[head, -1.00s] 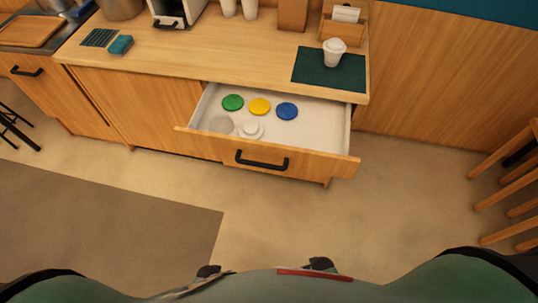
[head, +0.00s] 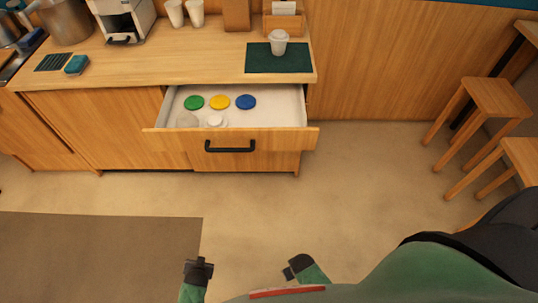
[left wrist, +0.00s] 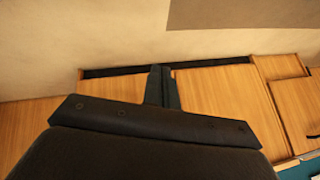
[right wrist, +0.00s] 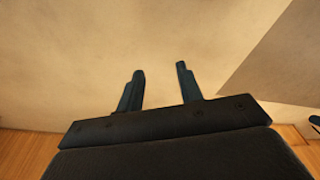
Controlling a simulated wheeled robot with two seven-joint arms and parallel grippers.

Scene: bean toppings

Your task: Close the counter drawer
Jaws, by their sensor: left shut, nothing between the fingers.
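The counter drawer (head: 165,139) stands pulled out from the wooden counter in the head view. It has a black bar handle (head: 230,147) on its front and holds green, yellow and blue discs and two pale round items. My left gripper (head: 198,264) is low in the head view, in front of the drawer and apart from it. Its fingers are together and empty in the left wrist view (left wrist: 160,72). My right gripper (head: 290,267) is also low and apart from the drawer. Its fingers are spread with nothing between them in the right wrist view (right wrist: 160,72).
The counter top (head: 140,62) carries a dark green mat (head: 262,64) with a white cup (head: 278,42) above the drawer. Wooden stools (head: 498,95) stand at the right. The floor (head: 330,195) before the drawer is clear, with a darker mat (head: 90,255) at left.

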